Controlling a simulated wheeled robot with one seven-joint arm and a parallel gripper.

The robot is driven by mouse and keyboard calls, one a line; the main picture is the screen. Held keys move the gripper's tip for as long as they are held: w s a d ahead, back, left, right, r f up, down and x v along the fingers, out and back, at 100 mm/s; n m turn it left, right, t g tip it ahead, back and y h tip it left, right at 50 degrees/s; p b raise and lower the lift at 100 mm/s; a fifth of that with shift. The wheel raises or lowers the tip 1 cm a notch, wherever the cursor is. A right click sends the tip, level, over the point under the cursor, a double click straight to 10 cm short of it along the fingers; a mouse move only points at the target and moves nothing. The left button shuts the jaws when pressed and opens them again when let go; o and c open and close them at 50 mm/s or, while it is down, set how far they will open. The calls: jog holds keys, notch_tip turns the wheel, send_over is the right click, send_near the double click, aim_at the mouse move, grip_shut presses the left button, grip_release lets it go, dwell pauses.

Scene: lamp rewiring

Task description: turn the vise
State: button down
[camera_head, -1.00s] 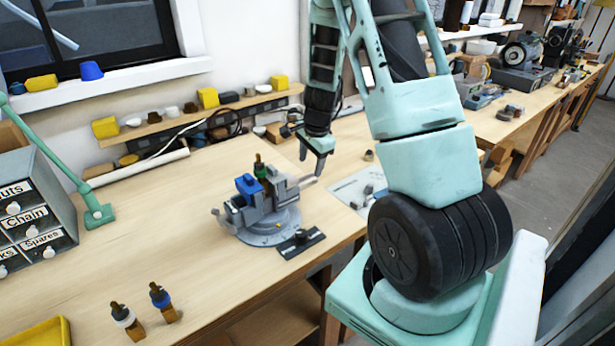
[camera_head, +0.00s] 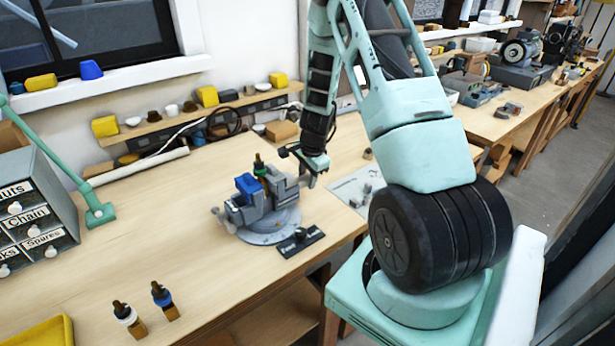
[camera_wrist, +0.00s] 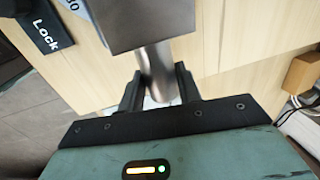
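The grey vise (camera_head: 262,205) stands on a round grey base (camera_head: 268,236) on the workbench. It carries a blue block (camera_head: 248,184) and a green part with a dark top (camera_head: 260,168). My gripper (camera_head: 310,172) is at the vise's right end in the head view. In the wrist view my gripper (camera_wrist: 160,88) has its two dark fingers on either side of the vise's grey round bar (camera_wrist: 155,70), which projects from a grey block (camera_wrist: 140,22). Whether both fingers press on the bar is unclear. A black plate (camera_wrist: 46,32) marked "Lock" lies beside the base.
The black plate with a knob (camera_head: 301,241) lies in front of the base. Two small bottle-like parts (camera_head: 128,318) stand at the front left. A drawer cabinet (camera_head: 35,215) and a green lamp arm (camera_head: 70,175) are at the left. The bench left of the vise is clear.

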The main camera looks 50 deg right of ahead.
jog(key=shift+w, duration=0.2)
jog(key=shift+w+d+n+y+b, duration=0.15)
jog(key=shift+w+n+b, duration=0.25)
jog(key=shift+w+n, duration=0.45)
jog(key=shift+w+d+n+y+b, duration=0.15)
jog(key=shift+w+n+b, duration=0.25)
jog(key=shift+w+n, duration=0.4)
jog(key=shift+w+a+n+y+b, duration=0.15)
jog(key=shift+w+n+b, duration=0.25)
jog(key=shift+w+n, duration=0.45)
jog(key=shift+w+a+n+y+b, duration=0.15)
jog(key=shift+w+n+b, duration=0.3)
jog(key=shift+w, duration=0.7)
jog(key=c, duration=1)
grip_release()
jog(key=shift+o, duration=0.2)
jog(key=shift+r, duration=0.15)
jog(key=s+d+r+b, duration=0.1)
jog(key=s+r+b, duration=0.2)
jog(key=r, duration=1.4)
jog(key=shift+s+b, duration=0.2)
jog(key=shift+b, duration=0.2)
